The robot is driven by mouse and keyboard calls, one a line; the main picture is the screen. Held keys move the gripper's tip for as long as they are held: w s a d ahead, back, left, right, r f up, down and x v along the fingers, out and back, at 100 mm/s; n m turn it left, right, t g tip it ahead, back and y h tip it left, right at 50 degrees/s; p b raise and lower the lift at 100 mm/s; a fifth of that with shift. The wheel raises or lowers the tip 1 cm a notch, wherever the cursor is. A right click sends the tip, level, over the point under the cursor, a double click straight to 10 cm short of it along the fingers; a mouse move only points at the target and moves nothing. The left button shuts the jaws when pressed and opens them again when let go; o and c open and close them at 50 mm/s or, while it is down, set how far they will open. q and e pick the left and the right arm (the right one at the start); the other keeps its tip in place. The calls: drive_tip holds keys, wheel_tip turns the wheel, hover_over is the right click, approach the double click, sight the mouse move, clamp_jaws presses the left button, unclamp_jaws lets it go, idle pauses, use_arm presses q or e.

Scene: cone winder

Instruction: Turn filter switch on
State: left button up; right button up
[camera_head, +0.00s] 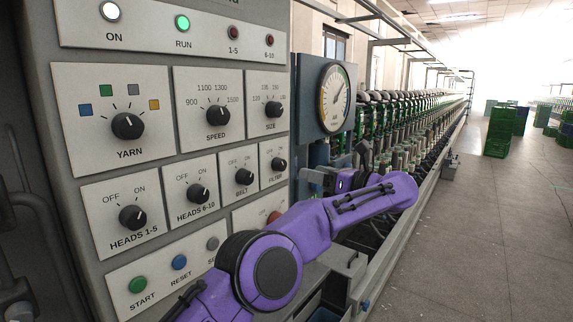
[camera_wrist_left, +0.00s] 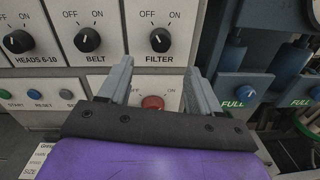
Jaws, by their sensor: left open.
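The filter switch (camera_head: 279,164) is a round black knob on a pale panel, with OFF and ON marks above it. In the head view the left gripper (camera_head: 333,170) is to the right of the knob, with my purple arm below. My right gripper is not in view.
The belt knob (camera_head: 244,176) is left of the filter switch. A red button (camera_wrist_left: 153,102) shows between my fingers, lower down. A pressure gauge (camera_head: 335,97) stands right of the panel. A long row of spindles and green crates (camera_head: 500,130) lie farther off.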

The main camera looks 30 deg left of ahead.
sight(284, 165)
use_arm(q)
drive_tip(key=a+p, duration=0.1)
drive_tip(key=a, duration=0.2)
drive_tip(key=w+a+p, duration=0.1)
drive_tip(key=a, duration=0.2)
drive_tip(key=a+p, duration=0.1)
drive_tip(key=a, duration=0.3)
drive_tip(key=shift+w, duration=0.2)
drive_tip(key=c, duration=1)
